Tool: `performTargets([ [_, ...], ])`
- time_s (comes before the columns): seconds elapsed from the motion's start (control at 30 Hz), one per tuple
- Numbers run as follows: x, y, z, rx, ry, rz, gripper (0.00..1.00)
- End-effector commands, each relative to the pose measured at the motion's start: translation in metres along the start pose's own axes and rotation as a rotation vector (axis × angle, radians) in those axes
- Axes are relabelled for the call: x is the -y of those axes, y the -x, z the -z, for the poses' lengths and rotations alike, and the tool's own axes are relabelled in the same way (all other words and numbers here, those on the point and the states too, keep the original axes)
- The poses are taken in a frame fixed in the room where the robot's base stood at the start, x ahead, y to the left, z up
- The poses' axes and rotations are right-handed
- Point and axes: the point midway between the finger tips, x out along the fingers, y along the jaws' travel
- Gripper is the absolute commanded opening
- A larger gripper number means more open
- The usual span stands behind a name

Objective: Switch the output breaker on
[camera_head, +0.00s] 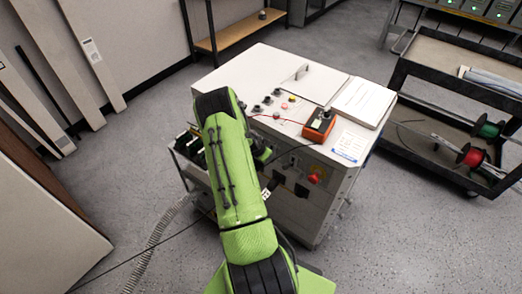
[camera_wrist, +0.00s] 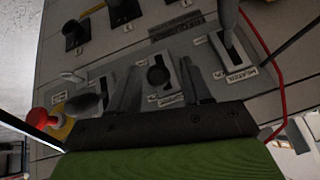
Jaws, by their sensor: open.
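The cabinet (camera_head: 262,70) stands ahead of my arm, its front panel partly hidden by the arm in the head view. In the wrist view, my gripper (camera_wrist: 159,66) is open at the panel (camera_wrist: 190,38). Between its two dark fingers is a switch with a dark round handle (camera_wrist: 157,76) on a light plate. I cannot tell whether the fingers touch it. A second switch with a lever (camera_wrist: 231,48) is to the right. The labels are too small to read, so I cannot tell which is the output breaker.
A red knob on a yellow base (camera_wrist: 42,121) sits left of the gripper. A red cable (camera_wrist: 262,45) runs at right. An orange meter (camera_head: 320,124) lies on the cabinet top. A dark cart (camera_head: 440,55) with cable spools stands at right. The floor at left is mostly clear.

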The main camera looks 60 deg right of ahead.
Motion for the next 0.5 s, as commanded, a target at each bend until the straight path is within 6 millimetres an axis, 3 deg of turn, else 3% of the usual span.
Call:
performTargets([
  [0.3, 0.002, 0.089, 0.002, -0.002, -0.001, 0.005, 0.48],
  [0.5, 0.001, 0.134, 0.001, -0.002, 0.0, 0.003, 0.48],
])
